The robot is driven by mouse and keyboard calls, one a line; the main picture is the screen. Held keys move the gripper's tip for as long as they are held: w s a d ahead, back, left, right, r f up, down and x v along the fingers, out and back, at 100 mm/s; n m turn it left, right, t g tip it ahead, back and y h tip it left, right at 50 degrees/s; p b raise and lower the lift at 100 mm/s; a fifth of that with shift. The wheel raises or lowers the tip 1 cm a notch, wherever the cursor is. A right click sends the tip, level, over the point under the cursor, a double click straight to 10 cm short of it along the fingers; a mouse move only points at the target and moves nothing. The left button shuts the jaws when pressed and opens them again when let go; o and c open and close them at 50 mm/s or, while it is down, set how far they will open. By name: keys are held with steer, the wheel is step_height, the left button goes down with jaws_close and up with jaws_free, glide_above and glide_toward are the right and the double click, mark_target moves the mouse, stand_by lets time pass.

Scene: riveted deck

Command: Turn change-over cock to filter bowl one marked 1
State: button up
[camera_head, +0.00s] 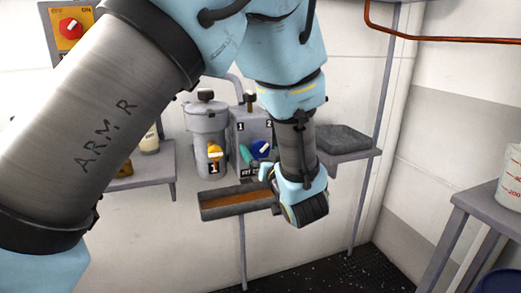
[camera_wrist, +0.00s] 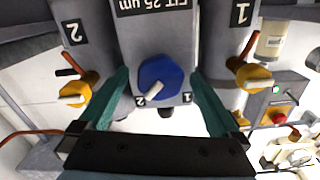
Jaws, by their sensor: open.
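The change-over cock is a blue round knob (camera_wrist: 160,78) with a white pointer, on a grey block (camera_wrist: 155,40) between the two filter bowls. In the wrist view, which is upside down, its pointer slants towards the small 2 mark. The cock also shows in the head view (camera_head: 261,149), its pointer slanting up right. Filter bowl one (camera_head: 206,128) is on the left in the head view and on the right in the wrist view (camera_wrist: 228,45). Bowl two (camera_wrist: 85,35) is mostly hidden by my arm in the head view. My gripper (camera_wrist: 159,75) is open, its green fingers on either side of the knob; contact cannot be told.
Yellow drain taps (camera_wrist: 75,90) sit on the bowls close to my fingers; bowl one's tap (camera_head: 214,152) shows in the head view. A drip tray (camera_head: 222,192) hangs below. A grey shelf (camera_head: 350,156) stands right, and a side table (camera_head: 490,203) farther right.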

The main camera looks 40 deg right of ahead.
steer(key=shift+w+d, duration=0.15)
steer(key=shift+w, duration=0.15)
steer(key=shift+c, duration=0.4)
steer(key=c, duration=1.3)
